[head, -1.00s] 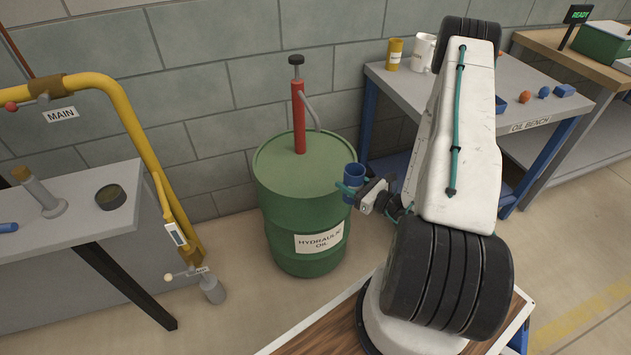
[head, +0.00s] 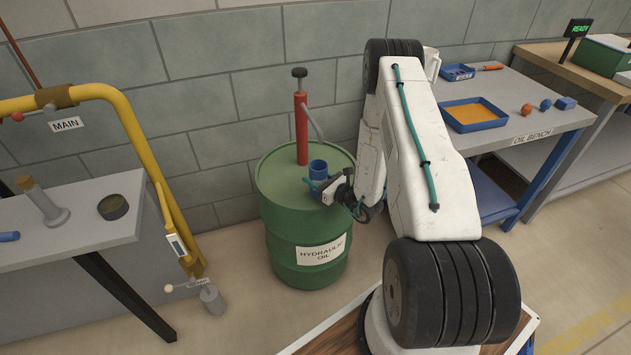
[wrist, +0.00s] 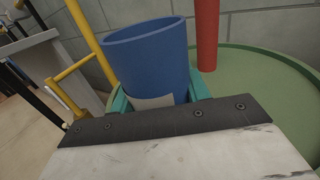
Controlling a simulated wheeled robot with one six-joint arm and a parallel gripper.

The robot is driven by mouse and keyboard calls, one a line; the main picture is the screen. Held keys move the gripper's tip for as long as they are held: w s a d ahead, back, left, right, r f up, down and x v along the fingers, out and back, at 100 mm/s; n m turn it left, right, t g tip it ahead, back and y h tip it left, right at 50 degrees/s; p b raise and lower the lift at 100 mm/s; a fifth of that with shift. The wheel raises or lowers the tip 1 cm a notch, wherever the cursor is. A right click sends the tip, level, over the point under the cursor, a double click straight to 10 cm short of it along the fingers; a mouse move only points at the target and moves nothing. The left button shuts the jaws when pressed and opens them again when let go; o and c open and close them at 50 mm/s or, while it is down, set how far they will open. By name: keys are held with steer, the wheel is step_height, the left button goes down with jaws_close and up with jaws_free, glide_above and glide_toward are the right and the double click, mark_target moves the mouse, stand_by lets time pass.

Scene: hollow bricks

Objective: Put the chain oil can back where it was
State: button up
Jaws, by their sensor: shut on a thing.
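My gripper (head: 322,186) is shut on an open-topped blue can (head: 318,168), with a teal finger on each side. The can also shows in the wrist view (wrist: 148,55), where it looks about upright, with a pale label whose writing is hidden. I cannot read whether it is the chain oil can. In the head view the can overlaps the lid of the green hydraulic oil drum (head: 280,178), in front of the red pump (head: 301,130). Its base is hidden, so I cannot tell whether it touches the lid.
The oil bench (head: 525,110) at right holds a blue tray (head: 473,115) with orange contents, a smaller blue tray (head: 457,72) and small items. At left are a yellow pipe (head: 150,150) and a grey bench (head: 80,215) with a dark round tin (head: 113,207).

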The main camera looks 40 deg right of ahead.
steer(key=shift+f, duration=0.8)
steer(key=o, duration=1.2)
steer(key=shift+f, duration=0.1)
